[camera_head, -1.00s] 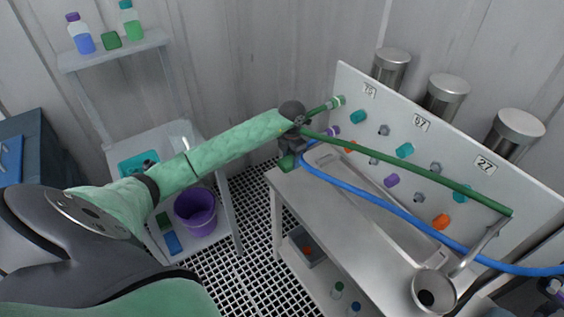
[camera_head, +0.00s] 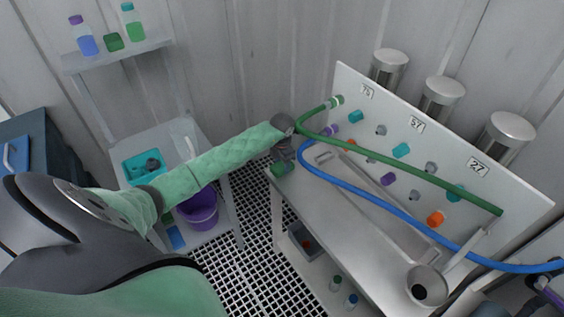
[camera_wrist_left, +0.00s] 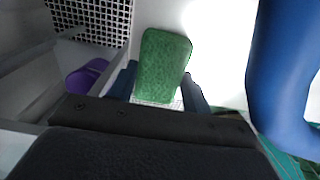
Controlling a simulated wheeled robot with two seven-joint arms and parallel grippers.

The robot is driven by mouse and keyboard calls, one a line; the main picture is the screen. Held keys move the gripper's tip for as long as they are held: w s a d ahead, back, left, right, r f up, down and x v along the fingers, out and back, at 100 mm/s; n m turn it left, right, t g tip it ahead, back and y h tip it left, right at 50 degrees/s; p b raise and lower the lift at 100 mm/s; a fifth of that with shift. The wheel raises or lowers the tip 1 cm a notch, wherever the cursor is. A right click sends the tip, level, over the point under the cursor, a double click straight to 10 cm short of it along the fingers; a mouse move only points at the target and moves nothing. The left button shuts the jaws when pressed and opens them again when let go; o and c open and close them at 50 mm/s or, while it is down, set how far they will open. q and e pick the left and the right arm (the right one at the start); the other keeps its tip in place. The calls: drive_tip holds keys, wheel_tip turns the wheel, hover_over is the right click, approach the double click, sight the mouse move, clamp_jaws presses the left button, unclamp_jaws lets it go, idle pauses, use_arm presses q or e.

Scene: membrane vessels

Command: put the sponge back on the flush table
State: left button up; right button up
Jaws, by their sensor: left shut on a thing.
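My left gripper (camera_head: 282,158) is at the far left corner of the flush table (camera_head: 322,220), a grey metal bench with a white numbered back panel. It is shut on a green sponge (camera_wrist_left: 162,65), which stands out between the two fingers in the left wrist view. In the head view the sponge (camera_head: 283,169) shows as a small green patch under the gripper, at the corner of the tabletop. I cannot tell whether it touches the top. My right gripper is not in view.
A green hose (camera_head: 400,164) and a blue hose (camera_head: 385,208) cross the bench, close to my left gripper. A metal funnel (camera_head: 428,283) is at the bench's near end. A shelf rack (camera_head: 110,55) and a purple bucket (camera_head: 198,208) stand at left. The front strip of the bench top is clear.

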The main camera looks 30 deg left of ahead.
use_arm(q)
drive_tip(key=shift+f, duration=0.1)
drive_tip(key=o, duration=1)
drive_tip(key=shift+c, duration=0.2)
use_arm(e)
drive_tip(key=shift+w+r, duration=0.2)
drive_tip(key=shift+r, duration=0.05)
